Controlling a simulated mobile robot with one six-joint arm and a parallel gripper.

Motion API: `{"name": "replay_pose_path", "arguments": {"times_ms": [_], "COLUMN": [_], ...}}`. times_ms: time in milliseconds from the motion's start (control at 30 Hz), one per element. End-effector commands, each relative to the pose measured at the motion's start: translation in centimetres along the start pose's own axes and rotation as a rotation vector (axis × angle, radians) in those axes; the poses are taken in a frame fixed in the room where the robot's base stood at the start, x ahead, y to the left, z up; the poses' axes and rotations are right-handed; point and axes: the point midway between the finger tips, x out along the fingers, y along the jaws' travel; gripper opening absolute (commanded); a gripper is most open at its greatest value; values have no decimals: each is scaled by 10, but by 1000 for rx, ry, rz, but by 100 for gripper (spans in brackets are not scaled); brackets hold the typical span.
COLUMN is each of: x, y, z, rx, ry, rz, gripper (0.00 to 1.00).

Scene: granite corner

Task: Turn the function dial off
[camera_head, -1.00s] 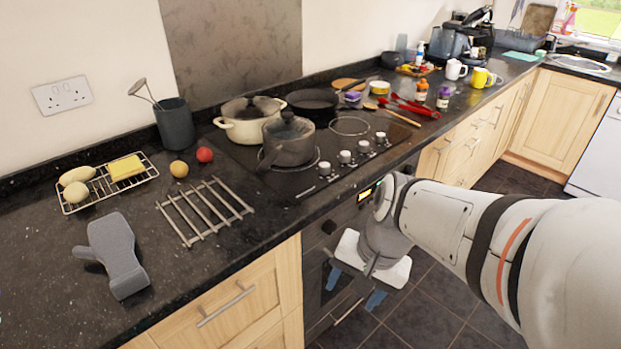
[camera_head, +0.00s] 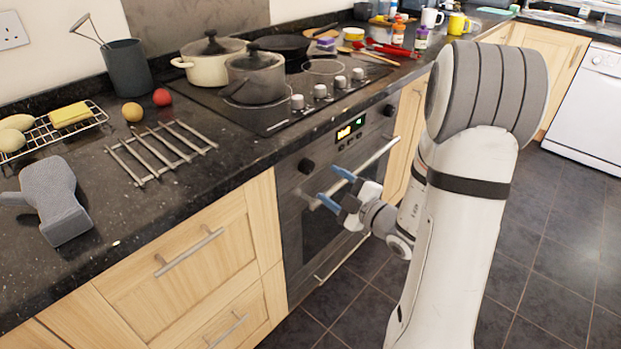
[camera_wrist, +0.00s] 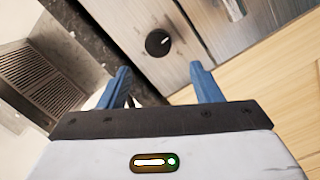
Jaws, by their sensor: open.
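The oven front carries two dark round dials, one at the left (camera_head: 306,166) and one at the right (camera_head: 388,110), with a lit display (camera_head: 350,128) between them. I cannot read which is the function dial. My gripper (camera_head: 335,188) is open and empty, in front of the oven near the handle, to the right of and a little below the left dial in the head view. In the wrist view, a dial (camera_wrist: 158,42) with a pale pointer mark lies beyond the gap between the blue fingertips (camera_wrist: 160,70). They look apart from it.
The oven's bar handle (camera_head: 355,172) runs across the door close to my fingers. The granite counter edge (camera_head: 250,150) overhangs above. Pots stand on the hob, with hob knobs (camera_head: 320,91) along its side. Wooden drawers (camera_head: 190,262) flank the oven. The tiled floor is clear.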

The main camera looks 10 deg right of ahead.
Motion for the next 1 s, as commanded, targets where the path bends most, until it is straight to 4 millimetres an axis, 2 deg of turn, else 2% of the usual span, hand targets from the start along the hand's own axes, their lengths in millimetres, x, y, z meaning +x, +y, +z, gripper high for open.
{"name": "replay_pose_path", "arguments": {"times_ms": [500,867,1000], "x": [69,77,77], "y": [0,1,1], "z": [2,2,2], "rx": [15,15,15], "ry": [-5,-6,-6], "rz": [6,7,7], "gripper": [58,58,49]}}
